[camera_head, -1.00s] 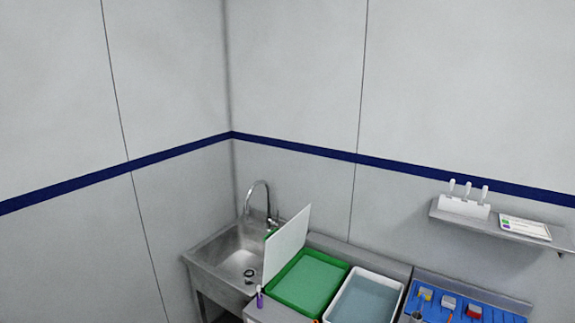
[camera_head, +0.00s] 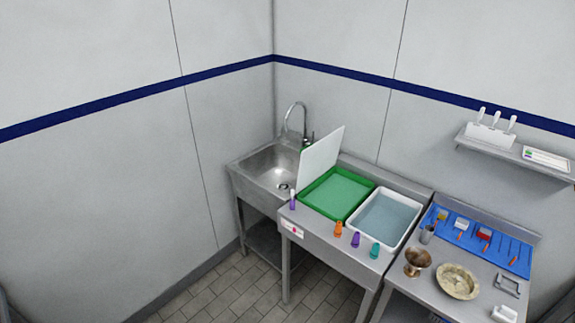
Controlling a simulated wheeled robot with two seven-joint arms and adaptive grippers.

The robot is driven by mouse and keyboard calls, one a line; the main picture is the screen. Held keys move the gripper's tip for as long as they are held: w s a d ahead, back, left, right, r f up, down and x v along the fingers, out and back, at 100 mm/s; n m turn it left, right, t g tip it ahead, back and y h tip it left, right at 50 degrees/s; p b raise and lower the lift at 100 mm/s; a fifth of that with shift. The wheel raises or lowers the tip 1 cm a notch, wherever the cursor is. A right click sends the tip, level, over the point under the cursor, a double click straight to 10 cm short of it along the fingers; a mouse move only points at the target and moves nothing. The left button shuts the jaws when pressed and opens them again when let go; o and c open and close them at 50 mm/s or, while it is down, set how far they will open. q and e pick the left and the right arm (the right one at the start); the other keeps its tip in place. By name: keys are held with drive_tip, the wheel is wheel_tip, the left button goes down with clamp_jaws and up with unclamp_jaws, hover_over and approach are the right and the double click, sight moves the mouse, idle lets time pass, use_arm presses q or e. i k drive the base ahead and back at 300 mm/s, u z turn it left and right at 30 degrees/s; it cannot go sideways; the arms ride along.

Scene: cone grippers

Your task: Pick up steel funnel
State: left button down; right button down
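A brownish, shiny metal vessel with a wide open top (camera_head: 417,262) stands at the left front of the right-hand steel bench (camera_head: 397,292). It has a funnel-like flare, but I cannot tell for sure that it is the steel funnel. A small grey metal cylinder (camera_head: 427,235) stands just behind it. A mottled beige round dish (camera_head: 457,282) sits to its right. Neither of my grippers is in view.
A blue mat with tools (camera_head: 463,241) lies at the bench's back. Left of it are a white tub of water (camera_head: 388,217), a green tray (camera_head: 338,192), several small coloured bottles (camera_head: 355,240) and a sink (camera_head: 272,163). The tiled floor (camera_head: 232,291) in front looks clear.

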sight(418, 260)
drive_tip(key=u, duration=0.15)
drive_tip(key=k, duration=0.55)
drive_tip(key=u, duration=0.85)
drive_tip(key=i, duration=1.9)
drive_tip(key=z, duration=0.2)
drive_tip(key=i, duration=1.35)
drive_tip(key=z, duration=1.55)
drive_tip(key=i, duration=0.9)
drive_tip(key=z, duration=1.2)
drive_tip(key=i, duration=0.25)
drive_tip(key=z, duration=0.1)
drive_tip(key=k, duration=0.4)
drive_tip(key=z, duration=1.45)
drive_tip(key=i, duration=0.5)
